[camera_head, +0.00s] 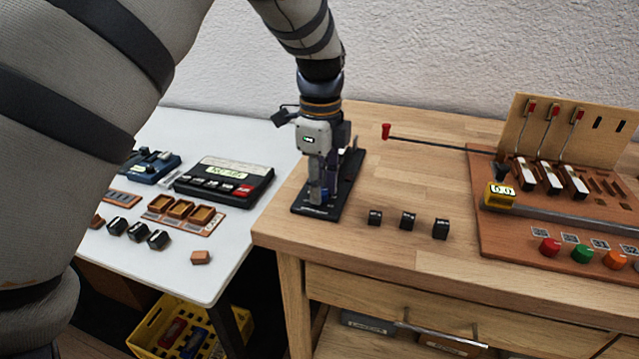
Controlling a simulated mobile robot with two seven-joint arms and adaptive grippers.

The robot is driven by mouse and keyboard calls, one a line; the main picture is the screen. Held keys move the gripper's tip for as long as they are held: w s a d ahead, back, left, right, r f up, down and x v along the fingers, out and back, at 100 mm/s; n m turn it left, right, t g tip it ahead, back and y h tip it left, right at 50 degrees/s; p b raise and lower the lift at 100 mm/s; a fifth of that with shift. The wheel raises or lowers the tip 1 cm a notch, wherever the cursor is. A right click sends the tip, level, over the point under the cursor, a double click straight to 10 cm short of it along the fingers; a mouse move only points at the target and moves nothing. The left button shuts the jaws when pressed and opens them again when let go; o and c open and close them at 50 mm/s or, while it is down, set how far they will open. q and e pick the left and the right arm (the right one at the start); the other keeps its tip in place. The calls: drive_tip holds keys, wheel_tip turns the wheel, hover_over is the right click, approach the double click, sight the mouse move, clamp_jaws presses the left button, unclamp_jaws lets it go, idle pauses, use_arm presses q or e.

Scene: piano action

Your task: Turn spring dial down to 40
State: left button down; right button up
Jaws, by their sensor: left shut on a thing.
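My left gripper (318,194) reaches straight down over a black flat-based stand (345,183) at the left end of the wooden bench. Its fingers are shut on a small part low on this stand, with a bit of blue showing at the fingertips. The fingers hide most of that part, and I cannot read any scale on it. A yellow box (499,196) with a small readout sits on the brown piano action board (485,236) at right. Its digits look like 60 or 00, too small to be sure. My right gripper is not in view.
Several black blocks (408,220) stand right of the black stand. A thin rod with a red end (386,131) sticks out left from the board. Coloured buttons (582,253) line the board's front. A white table (225,240) at left holds a black console (224,180) and trays.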

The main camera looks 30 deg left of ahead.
use_arm(q)
drive_tip(key=n, duration=0.5)
drive_tip(key=shift+n, duration=0.3)
drive_tip(key=n, duration=1.3)
drive_tip(key=shift+n, duration=0.3)
drive_tip(key=n, duration=1.3)
drive_tip(key=shift+n, duration=2.4)
